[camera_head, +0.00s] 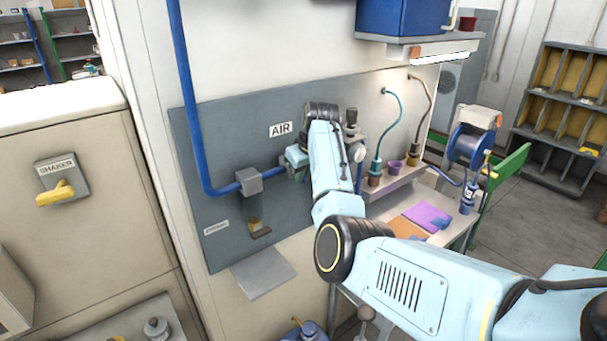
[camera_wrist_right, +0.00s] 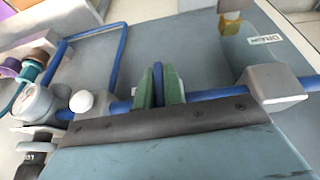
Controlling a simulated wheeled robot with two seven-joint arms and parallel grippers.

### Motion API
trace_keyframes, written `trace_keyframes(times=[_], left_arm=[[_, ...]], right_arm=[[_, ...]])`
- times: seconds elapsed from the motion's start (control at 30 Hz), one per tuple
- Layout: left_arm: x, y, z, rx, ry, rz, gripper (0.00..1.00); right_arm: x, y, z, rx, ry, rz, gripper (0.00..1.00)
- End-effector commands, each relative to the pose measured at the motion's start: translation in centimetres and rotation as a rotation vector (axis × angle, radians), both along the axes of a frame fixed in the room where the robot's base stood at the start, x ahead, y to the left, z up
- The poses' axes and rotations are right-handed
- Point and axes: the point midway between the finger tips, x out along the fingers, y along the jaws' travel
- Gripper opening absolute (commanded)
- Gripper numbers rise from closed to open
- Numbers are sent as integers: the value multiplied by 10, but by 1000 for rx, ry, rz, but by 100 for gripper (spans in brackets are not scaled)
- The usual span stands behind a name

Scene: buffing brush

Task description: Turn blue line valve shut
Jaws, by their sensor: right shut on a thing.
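The blue air line (camera_head: 222,190) comes down the wall, bends, and runs right across a grey panel (camera_head: 215,235) under the AIR sign (camera_head: 280,129). My right gripper (camera_head: 293,171) is at this line, right of a grey block (camera_head: 248,180), and hides the valve in the head view. In the right wrist view, the green fingers of my right gripper (camera_wrist_right: 160,90) are shut on a blue valve handle (camera_wrist_right: 158,74). The handle stands crosswise to the blue line (camera_wrist_right: 207,95) in that picture; its lower part is hidden. My left gripper is not in view.
A clear bowl with a brownish bottom (camera_head: 254,217) hangs under the grey block. A grey shelf (camera_head: 263,273) juts out below. Right of my gripper are hoses (camera_head: 386,120), coloured cups (camera_head: 394,167) and a blue reel (camera_head: 467,147). A yellow SHAKER handle (camera_head: 56,192) is at left.

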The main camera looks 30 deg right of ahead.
Motion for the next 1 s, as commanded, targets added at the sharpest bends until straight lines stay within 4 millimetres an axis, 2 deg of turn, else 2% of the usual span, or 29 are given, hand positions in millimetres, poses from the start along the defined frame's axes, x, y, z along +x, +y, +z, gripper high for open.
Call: trace_keyframes(times=[0.03,0.67,0.7,0.83,1.0], left_arm=[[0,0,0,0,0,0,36],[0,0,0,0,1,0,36],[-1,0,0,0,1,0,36],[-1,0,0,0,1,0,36],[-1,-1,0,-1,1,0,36]], right_arm=[[4,-1,7,13,-19,0,0],[4,0,8,62,-18,0,0],[4,0,8,62,-18,0,14],[4,0,8,61,-17,-1,31],[3,0,5,62,-10,0,32]])
